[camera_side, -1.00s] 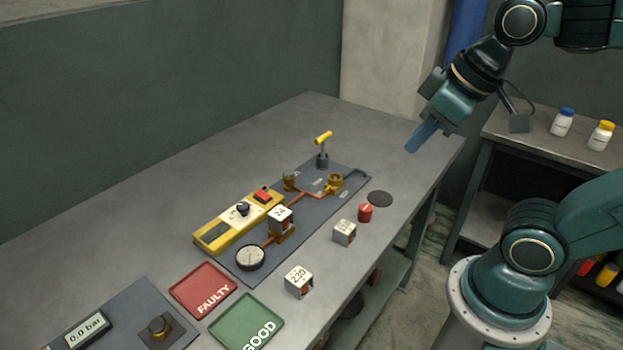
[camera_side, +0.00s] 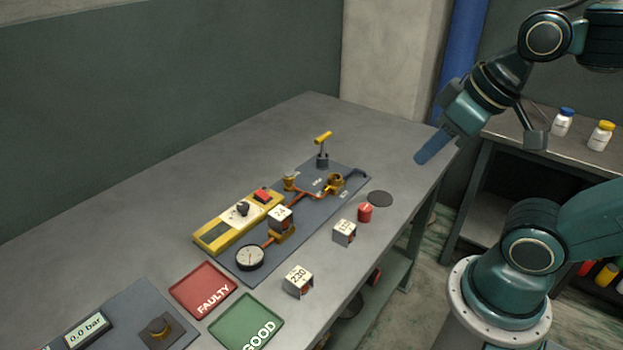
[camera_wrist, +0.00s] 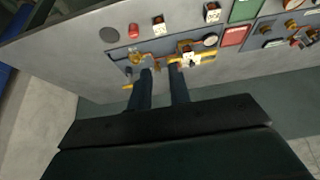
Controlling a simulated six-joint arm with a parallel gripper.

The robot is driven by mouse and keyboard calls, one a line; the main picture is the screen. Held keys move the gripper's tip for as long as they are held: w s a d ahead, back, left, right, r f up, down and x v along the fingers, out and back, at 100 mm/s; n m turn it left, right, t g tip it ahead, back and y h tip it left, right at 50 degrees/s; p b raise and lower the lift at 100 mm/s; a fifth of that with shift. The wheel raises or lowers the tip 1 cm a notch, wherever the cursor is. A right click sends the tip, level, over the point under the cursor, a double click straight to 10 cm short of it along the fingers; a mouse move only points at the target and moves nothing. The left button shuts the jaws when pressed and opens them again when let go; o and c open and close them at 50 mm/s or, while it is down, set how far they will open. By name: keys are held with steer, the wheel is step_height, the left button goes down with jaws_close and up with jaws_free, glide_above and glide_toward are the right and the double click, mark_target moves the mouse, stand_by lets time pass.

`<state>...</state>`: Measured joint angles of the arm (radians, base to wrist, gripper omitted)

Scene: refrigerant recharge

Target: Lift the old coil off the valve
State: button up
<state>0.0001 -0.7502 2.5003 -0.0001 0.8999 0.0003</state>
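The coil marked 24 (camera_side: 280,217) is a small grey-white box seated on the brass valve (camera_side: 283,234) on the dark panel. In the wrist view the coil (camera_wrist: 187,49) shows just beyond the right fingertip, partly hidden. My gripper (camera_side: 422,158) is high over the table's right end in the side view, well away from the coil and touching nothing. In the wrist view its two fingers (camera_wrist: 161,70) stand apart with nothing between them.
Two loose coils, one marked 230 (camera_side: 298,280) and one smaller-looking (camera_side: 345,232), lie near the front edge. A red cap (camera_side: 365,212) and a black disc (camera_side: 380,198) are beside the panel. Red FAULTY tray (camera_side: 187,292) and green GOOD tray (camera_side: 232,338) lie at front left. A yellow-handled tool (camera_side: 323,138) stands upright.

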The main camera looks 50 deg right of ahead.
steer(key=o, duration=0.8)
steer(key=shift+o, duration=0.2)
steer(key=shift+w, duration=0.1)
steer(key=w+a+m+g+y, duration=0.25)
steer(key=w+m, duration=0.65)
steer(key=w, duration=0.5)
steer(key=w+f+m+g+y, duration=0.2)
steer(key=w+f+m+g, duration=0.1)
steer(key=w+f+m, duration=0.6)
steer(key=shift+w+a+f, duration=0.2)
steer(key=shift+w+a, duration=0.1)
steer(key=shift+w, duration=0.55)
steer(key=shift+f, duration=0.1)
